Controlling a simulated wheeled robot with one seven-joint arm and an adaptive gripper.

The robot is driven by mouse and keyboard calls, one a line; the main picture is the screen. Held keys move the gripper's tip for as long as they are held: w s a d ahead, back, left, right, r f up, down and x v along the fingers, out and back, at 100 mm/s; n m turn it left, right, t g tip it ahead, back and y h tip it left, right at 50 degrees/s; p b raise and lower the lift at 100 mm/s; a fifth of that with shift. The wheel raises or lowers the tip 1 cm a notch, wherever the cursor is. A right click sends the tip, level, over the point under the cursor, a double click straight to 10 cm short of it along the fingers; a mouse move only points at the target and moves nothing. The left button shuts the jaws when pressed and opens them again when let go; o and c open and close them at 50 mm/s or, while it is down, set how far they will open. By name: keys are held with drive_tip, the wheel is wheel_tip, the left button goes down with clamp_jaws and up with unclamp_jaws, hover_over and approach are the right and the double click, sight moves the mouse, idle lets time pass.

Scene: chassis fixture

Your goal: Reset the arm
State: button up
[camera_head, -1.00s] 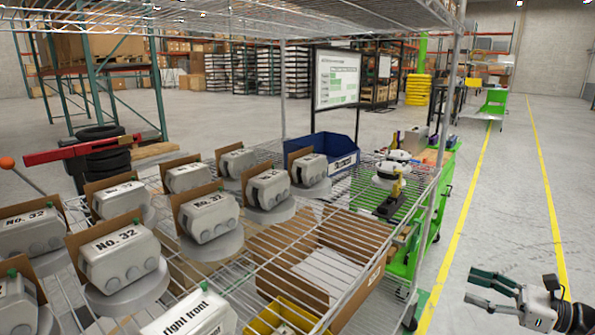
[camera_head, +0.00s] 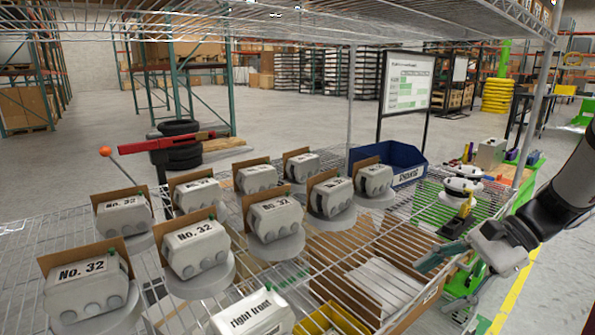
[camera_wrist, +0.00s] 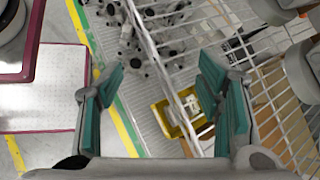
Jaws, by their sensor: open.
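My gripper (camera_head: 440,272) is in the head view at the lower right, its teal fingers pointing left beside the right edge of the wire shelf (camera_head: 300,262). The fingers are apart with nothing between them. In the wrist view my gripper (camera_wrist: 160,72) is open and empty, one teal finger on each side. The wire shelf's edge (camera_wrist: 150,50) runs between the fingers in that picture. I cannot tell the exact gap between fingers and shelf.
Several grey "No. 32" units (camera_head: 195,245) stand on the shelf. A "right front" unit (camera_head: 252,313), a yellow bin (camera_head: 322,322), a cardboard box (camera_head: 378,290) and a blue bin (camera_head: 405,160) are nearby. A shelf post (camera_head: 540,105) rises near my arm. Open floor lies beyond.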

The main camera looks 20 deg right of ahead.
drive_tip(key=s+a+r+n+h+p, duration=0.2)
drive_tip(key=s+a+r+n+h, duration=0.2)
drive_tip(key=a+n, duration=0.4)
drive_tip(key=s+a+r+n+t+h+p, duration=0.1)
drive_tip(key=s+a+r+n+h+p, duration=0.1)
drive_tip(key=s+a+r+n+h, duration=0.2)
drive_tip(key=shift+s+a+r+n+h, duration=0.4)
drive_tip(key=shift+s+a+r+n, duration=1.25)
drive_tip(key=shift+s+a+n, duration=0.95)
drive_tip(key=shift+w+a, duration=0.15)
drive_tip(key=shift+w, duration=0.05)
